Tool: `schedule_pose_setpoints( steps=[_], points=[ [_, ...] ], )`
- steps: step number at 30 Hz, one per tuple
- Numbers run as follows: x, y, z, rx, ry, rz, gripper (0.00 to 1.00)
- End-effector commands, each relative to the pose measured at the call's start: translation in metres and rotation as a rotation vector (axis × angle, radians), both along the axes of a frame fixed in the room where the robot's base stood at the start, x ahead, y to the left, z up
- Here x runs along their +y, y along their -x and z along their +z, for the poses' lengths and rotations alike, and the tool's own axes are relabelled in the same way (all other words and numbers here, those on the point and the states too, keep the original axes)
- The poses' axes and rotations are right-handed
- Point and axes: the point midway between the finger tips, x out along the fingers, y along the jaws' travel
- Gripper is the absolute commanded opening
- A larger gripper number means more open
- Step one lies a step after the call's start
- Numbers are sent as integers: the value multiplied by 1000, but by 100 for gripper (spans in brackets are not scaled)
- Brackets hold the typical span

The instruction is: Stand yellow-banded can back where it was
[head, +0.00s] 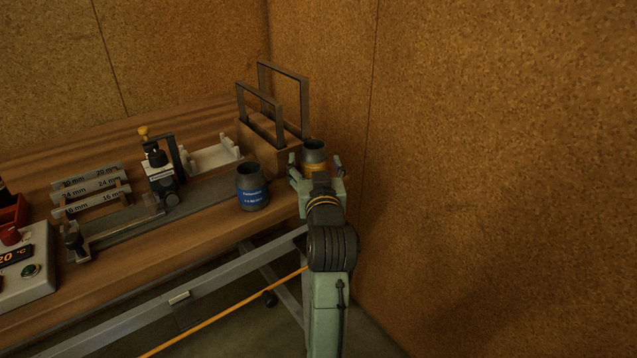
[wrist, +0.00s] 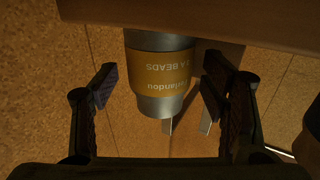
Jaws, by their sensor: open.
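The yellow-banded can (head: 314,152), a grey can with an orange-yellow label, is upright at the right end of the wooden bench in the head view. Its lower part is hidden behind my gripper. In the wrist view the can (wrist: 160,70) appears upside down, its label reading inverted, with its base towards the wooden surface at the top. My gripper (head: 316,163) is open, with one finger on each side of the can. In the wrist view (wrist: 160,78) gaps show between the can and both fingers.
A blue-banded can (head: 252,187) stands left of my gripper. Two upright grey frames (head: 283,95) rise from a wooden block (head: 272,136) behind the cans. A clamp device (head: 160,172) and labelled racks (head: 90,190) are further left. A cork wall (head: 480,150) is close on the right.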

Motion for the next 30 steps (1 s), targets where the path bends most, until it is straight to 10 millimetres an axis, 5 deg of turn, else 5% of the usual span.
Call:
schedule_pose_setpoints(
  steps=[10,30],
  points=[
    [-8,77,3,5,0,-1,67],
    [-11,105,1,2,1,0,67]
  ],
)
